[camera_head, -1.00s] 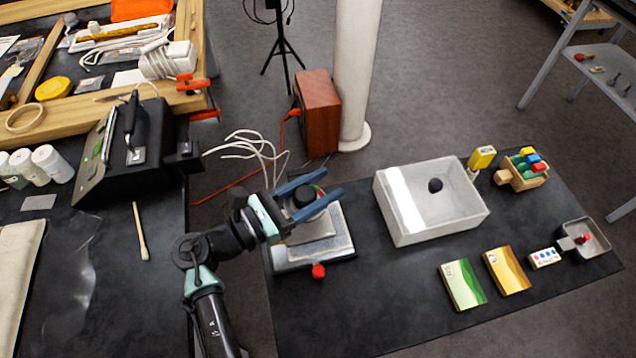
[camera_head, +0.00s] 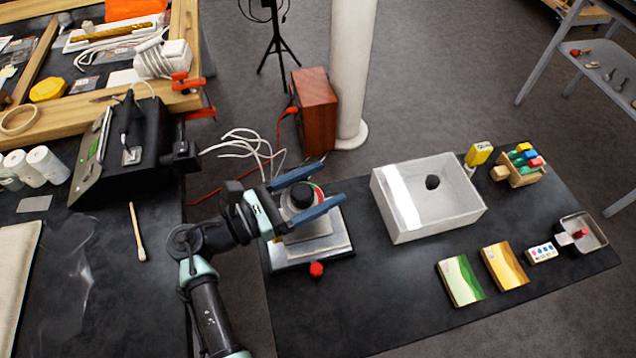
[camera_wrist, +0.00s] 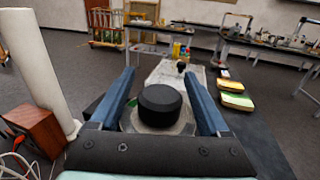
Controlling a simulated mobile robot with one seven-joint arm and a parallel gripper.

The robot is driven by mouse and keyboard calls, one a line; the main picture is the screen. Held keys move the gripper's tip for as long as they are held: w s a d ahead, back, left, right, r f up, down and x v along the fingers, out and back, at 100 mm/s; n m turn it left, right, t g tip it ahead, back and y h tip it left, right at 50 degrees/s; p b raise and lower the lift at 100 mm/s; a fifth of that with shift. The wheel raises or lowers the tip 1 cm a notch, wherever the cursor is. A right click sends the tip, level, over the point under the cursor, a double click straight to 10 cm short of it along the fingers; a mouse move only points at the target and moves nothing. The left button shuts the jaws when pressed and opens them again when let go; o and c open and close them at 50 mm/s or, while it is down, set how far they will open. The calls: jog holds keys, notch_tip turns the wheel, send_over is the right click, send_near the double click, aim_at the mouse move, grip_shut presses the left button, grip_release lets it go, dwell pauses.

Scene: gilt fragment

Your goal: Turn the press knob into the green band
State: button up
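The press knob (camera_head: 302,196) is a black round knob on top of the grey press (camera_head: 312,243), which stands at the left end of the right-hand dark table. A dial with a green part and a red part shows beside the knob. In the wrist view the black knob (camera_wrist: 160,104) sits between my two blue fingers, with a small bit of green at its left. My gripper (camera_head: 318,188) is open around the knob, with a gap visible on both sides. The pointer on the dial is too small to read.
A white bin (camera_head: 428,197) with a dark round thing in it stands right of the press. A red knob (camera_head: 316,269) sticks out at the press's front. A wooden box (camera_head: 316,108) and white column (camera_head: 352,70) stand behind. Green and yellow packets lie at right.

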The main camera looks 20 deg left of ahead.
dwell(0.3)
jog(key=b+v, duration=0.1)
jog(key=v, duration=1.2)
jog(key=shift+b, duration=0.35)
